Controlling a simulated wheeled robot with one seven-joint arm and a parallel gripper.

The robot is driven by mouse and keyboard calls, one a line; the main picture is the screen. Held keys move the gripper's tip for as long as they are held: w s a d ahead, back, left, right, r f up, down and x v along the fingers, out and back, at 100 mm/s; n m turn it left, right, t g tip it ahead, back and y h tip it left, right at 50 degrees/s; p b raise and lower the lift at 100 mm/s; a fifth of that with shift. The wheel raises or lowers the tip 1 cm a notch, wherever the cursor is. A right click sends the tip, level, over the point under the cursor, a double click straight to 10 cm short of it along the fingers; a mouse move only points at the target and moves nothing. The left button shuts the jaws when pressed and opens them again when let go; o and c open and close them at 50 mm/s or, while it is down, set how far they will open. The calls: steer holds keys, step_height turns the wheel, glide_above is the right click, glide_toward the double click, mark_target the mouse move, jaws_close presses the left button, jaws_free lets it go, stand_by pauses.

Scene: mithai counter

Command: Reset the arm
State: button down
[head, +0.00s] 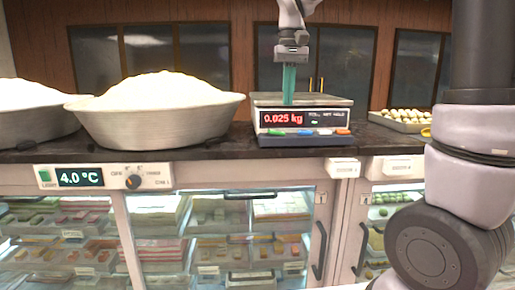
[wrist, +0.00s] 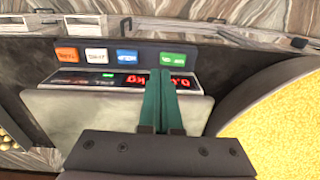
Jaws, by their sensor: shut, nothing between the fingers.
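My gripper (head: 289,98) points down over the weighing scale, its teal fingers pressed together with nothing between them. In the wrist view the shut fingers (wrist: 161,85) overlap the scale's plate and part of its display. The scale (head: 303,137) stands on the dark counter, and its red display reads 0.025 kg. Its pale plate shows nothing lying on it in the wrist view (wrist: 75,110). I cannot tell whether the fingertips touch the plate.
A large bowl (head: 160,128) heaped with pale food stands left of the scale, with another (head: 35,130) beyond it. A tray of round sweets (head: 400,126) sits at the right. Below the counter (head: 215,152) is a glass-fronted cooler (head: 210,235) with a 4.0 °C display.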

steer(key=s+d+f+m+t+y, duration=0.1)
steer(key=s+d+m+t, duration=0.3)
steer(key=s+d, duration=0.7)
steer(key=s+f+t, duration=0.1)
steer(key=s+t, duration=0.1)
steer(key=s, duration=0.2)
steer(key=shift+t+y, duration=0.3)
steer(key=shift+t, duration=0.1)
